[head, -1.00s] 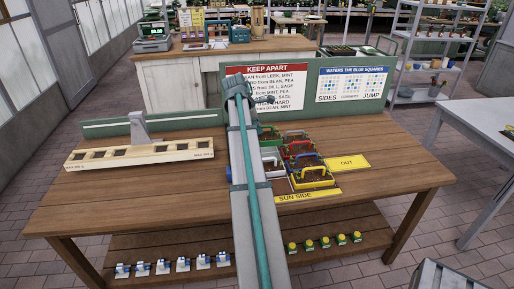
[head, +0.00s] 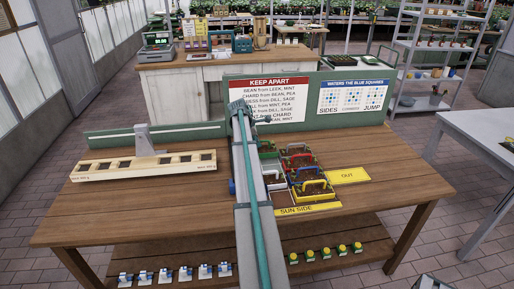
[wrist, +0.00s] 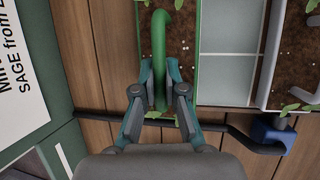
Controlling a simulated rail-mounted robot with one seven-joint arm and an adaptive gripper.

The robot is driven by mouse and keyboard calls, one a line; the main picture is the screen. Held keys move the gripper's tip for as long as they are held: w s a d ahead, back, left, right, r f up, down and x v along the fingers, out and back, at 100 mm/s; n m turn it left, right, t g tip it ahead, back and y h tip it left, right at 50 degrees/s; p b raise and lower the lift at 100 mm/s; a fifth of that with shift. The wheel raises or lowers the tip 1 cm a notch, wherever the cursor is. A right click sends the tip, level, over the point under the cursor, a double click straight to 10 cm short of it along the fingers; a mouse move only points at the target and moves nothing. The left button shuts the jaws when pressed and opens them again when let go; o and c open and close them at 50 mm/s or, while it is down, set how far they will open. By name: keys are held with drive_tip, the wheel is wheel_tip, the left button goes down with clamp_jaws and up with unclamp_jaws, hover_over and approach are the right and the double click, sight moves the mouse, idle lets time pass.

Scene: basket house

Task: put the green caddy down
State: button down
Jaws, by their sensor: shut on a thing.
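The green caddy (wrist: 197,60) is at the top middle of the wrist view, with brown soil and a few green leaves. Its green handle (wrist: 159,40) stands between my fingers, and my gripper (wrist: 160,78) is shut on it. In the head view the green caddy (head: 268,148) shows just right of my arm, at the back of the caddy group. My arm hides part of it and most of my gripper there. I cannot tell whether its base touches the surface below.
Bare grey grid squares (wrist: 228,65) lie right of the caddy. A grey-handled caddy (wrist: 296,60) stands beyond them. A dark pipe with a blue fitting (wrist: 272,133) runs below. Red and yellow (head: 313,188) caddies stand close by. The sign board (head: 265,100) rises behind.

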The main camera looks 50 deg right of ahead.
drive_tip(key=shift+w+d+f+p, duration=0.1)
drive_tip(key=shift+f+p, duration=0.25)
drive_tip(key=shift+f, duration=0.55)
drive_tip(key=shift+w+d+f+p, duration=0.1)
drive_tip(key=shift+f+p, duration=0.25)
drive_tip(key=shift+f, duration=0.55)
drive_tip(key=shift+f, duration=0.1)
drive_tip(key=c, duration=1.2)
unclamp_jaws()
drive_tip(key=shift+c, duration=0.2)
drive_tip(key=b+v, duration=0.3)
drive_tip(key=v, duration=0.9)
drive_tip(key=shift+s, duration=0.1)
